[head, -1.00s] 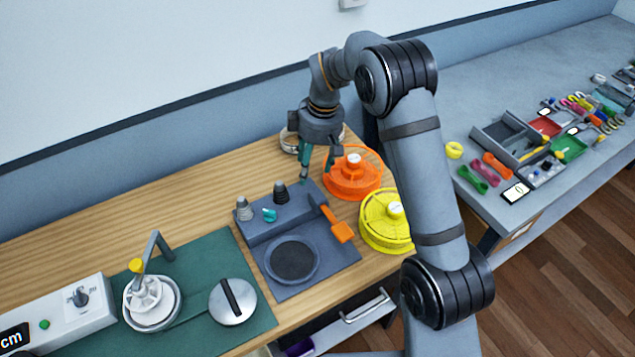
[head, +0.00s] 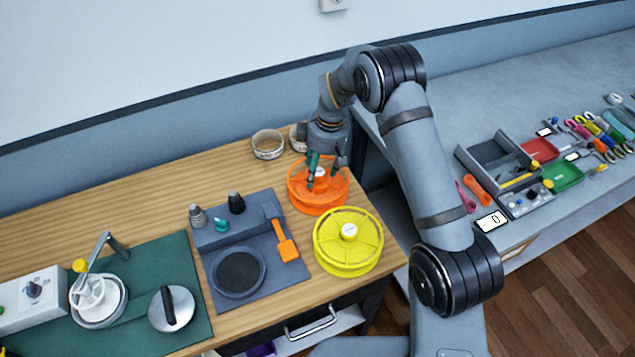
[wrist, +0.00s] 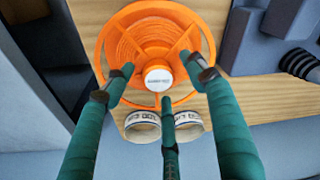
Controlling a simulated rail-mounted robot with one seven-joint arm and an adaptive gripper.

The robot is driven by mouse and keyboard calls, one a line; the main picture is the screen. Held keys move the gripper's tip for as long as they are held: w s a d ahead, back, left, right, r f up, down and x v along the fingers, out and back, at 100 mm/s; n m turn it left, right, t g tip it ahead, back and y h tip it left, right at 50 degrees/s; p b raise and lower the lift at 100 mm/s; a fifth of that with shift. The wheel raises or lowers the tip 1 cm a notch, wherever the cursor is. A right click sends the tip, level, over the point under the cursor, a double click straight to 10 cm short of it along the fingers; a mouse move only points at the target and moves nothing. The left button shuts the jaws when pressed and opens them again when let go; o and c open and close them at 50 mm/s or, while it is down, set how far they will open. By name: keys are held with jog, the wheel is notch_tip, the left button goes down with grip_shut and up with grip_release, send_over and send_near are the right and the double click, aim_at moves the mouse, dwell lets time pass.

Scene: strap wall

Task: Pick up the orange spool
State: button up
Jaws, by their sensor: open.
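The orange spool (head: 318,196) lies flat on the wooden table near its right end, behind the yellow spool. In the wrist view the orange spool (wrist: 152,45) shows its spokes, wound strap and a white hub cap (wrist: 158,79). My gripper (head: 323,178) is directly above the spool, pointing down. In the wrist view its green fingers (wrist: 160,85) are spread apart around the hub, with nothing held between them. I cannot tell whether the fingertips touch the spool. The fingers hide part of its rim and spokes.
A yellow spool (head: 348,241) stands in front of the orange one. Two white printed rings (head: 268,144) stand behind it by the wall. A dark grey station (head: 238,243) with an orange scraper (head: 285,241) is to the left. The wood at back left is clear.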

jog(key=shift+c, duration=0.5)
grip_shut()
jog(key=shift+w, duration=0.1)
dwell(0.5)
